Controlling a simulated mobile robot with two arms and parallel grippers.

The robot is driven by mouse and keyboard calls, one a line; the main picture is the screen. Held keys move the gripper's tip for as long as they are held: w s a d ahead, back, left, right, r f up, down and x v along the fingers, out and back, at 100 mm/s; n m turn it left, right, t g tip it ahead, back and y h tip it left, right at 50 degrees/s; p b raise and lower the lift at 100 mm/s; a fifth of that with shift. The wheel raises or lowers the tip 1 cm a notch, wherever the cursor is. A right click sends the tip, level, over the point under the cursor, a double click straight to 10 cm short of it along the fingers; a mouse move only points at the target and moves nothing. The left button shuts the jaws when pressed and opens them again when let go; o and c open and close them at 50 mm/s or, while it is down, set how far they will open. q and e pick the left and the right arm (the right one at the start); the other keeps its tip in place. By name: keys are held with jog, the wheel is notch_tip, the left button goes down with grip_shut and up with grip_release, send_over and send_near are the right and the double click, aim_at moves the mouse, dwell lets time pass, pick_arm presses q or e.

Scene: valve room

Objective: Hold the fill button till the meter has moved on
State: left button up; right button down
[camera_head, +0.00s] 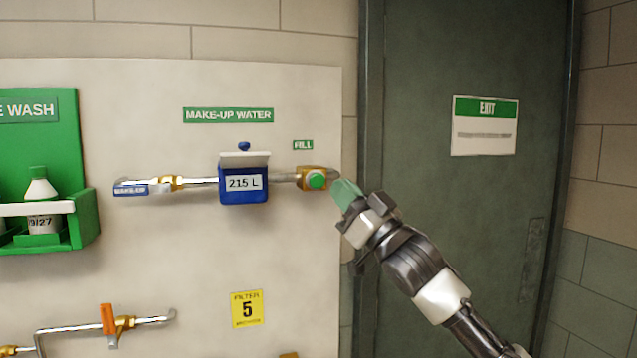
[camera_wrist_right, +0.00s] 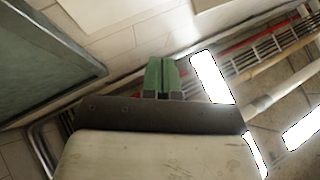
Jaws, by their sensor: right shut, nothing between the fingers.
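The green fill button (camera_head: 316,179) sits on a brass body at the right end of the make-up water pipe, under a small green FILL label (camera_head: 303,145). The blue meter (camera_head: 243,183) to its left reads 215 L. My right gripper (camera_head: 342,190) is shut and empty, with its green fingertips just right of the button in the head view. I cannot tell whether they touch it. In the right wrist view the shut green fingers (camera_wrist_right: 161,76) show, but the button does not. My left gripper is not in view.
A green eye wash holder (camera_head: 83,220) with a bottle (camera_head: 40,205) is on the left of the panel. A lower pipe with an orange-handled valve (camera_head: 108,319) runs below. A dark door (camera_head: 440,200) with an EXIT sign (camera_head: 485,126) stands at the right.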

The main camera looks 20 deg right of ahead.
aim_at(317, 181)
jog(key=shift+w, duration=0.1)
jog(key=w+p, duration=0.4)
jog(key=w, duration=0.4)
jog(key=shift+w+a+p, duration=0.2)
jog(key=shift+w+p, duration=0.1)
jog(key=shift+p, duration=0.1)
dwell(1.6)
jog(key=shift+w+r+p, duration=0.1)
jog(key=shift+w+p, duration=0.2)
jog(key=shift+p, duration=0.2)
jog(key=shift+w, duration=0.1)
